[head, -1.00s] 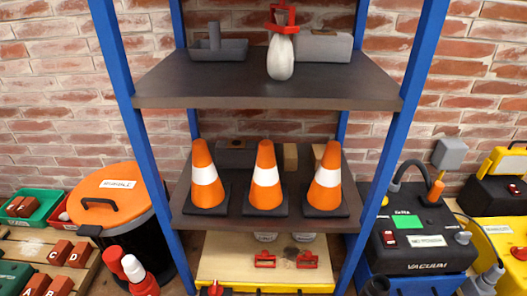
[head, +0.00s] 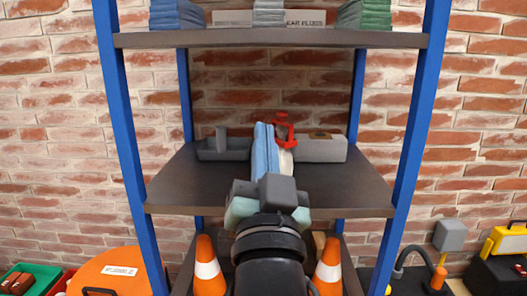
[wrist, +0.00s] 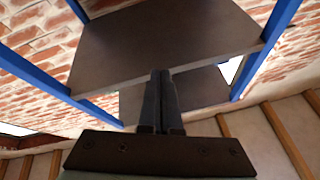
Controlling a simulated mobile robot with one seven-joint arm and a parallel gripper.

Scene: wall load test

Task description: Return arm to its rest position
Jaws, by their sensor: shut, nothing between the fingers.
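My gripper (wrist: 161,75) shows in the wrist view as two dark fingers pressed together with nothing between them. They point up toward a dark shelf board (wrist: 165,40) seen from below; I cannot tell the exact gap. In the head view my arm stands upright at the centre, in front of the rack's middle boards, and its fingers are not clearly visible there. A light blue upright thing (head: 265,150) shows just above my wrist; I cannot tell what it is.
The blue-post rack (head: 114,130) stands against a brick wall. Its middle board (head: 180,190) holds a grey tray (head: 225,148), a red-topped white bottle (head: 284,140) and a grey box (head: 320,149). Orange cones (head: 208,268) stand below, partly hidden. An orange-lidded bin (head: 120,265) is at left.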

